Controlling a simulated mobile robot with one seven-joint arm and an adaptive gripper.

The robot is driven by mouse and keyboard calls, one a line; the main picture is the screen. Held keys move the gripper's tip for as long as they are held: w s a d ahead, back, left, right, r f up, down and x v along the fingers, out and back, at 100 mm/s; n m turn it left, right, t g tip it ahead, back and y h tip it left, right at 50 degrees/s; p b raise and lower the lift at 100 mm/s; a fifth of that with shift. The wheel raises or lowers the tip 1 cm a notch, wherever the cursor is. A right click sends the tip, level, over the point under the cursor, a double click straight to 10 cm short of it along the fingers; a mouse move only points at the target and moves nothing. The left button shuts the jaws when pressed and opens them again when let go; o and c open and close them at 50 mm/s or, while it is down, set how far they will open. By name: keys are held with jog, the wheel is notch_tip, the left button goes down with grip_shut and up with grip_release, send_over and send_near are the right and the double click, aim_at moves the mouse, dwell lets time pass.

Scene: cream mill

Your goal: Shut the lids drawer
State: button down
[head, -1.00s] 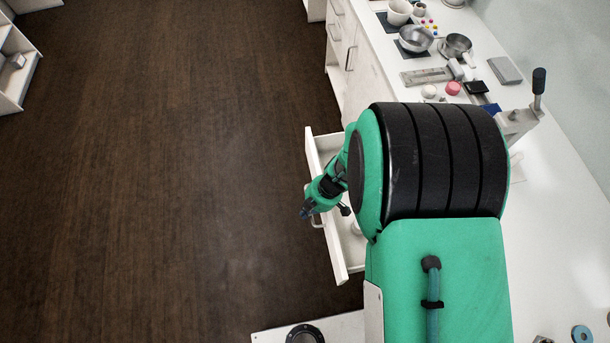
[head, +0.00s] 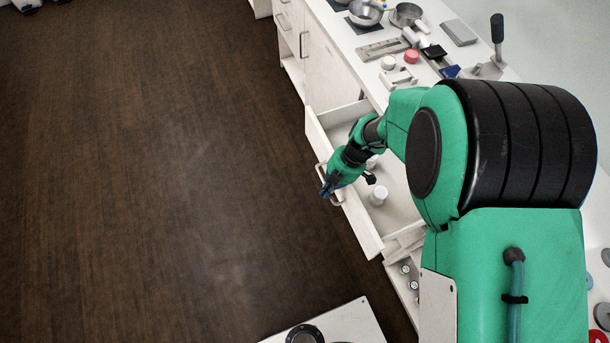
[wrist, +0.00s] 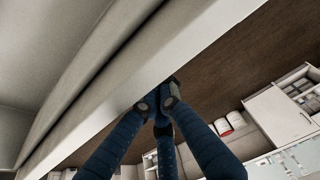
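The lids drawer (head: 352,213) is a white drawer that stands pulled out from the counter in the head view, with a handle (head: 322,172) on its front. A white round item (head: 378,195) lies inside it. My gripper (head: 327,189) is outside the drawer at its front, close to the handle; I cannot tell whether they touch. In the wrist view, its blue fingers (wrist: 159,100) come together at the tips, with nothing visible held between them. A pale straight edge (wrist: 150,72), probably the drawer front, runs diagonally close to the fingertips. My arm hides part of the drawer's inside.
The white counter (head: 345,42) carries bowls (head: 365,12), a pan (head: 405,14), a red-topped item (head: 411,56) and a lever device (head: 492,58). Small round items (head: 406,269) sit in an opening just nearer than the drawer. The dark floor (head: 180,180) to the left is clear.

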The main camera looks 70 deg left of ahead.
jog(key=w+b, duration=0.3)
jog(key=w, duration=1)
jog(key=shift+w, duration=0.3)
jog(key=shift+s, duration=0.1)
jog(key=shift+s+r, duration=0.1)
jog(key=shift+s, duration=0.3)
jog(key=s, duration=0.3)
jog(key=shift+r, duration=0.3)
jog(key=p+v, duration=0.1)
jog(key=v, duration=0.9)
jog(key=shift+p, duration=0.4)
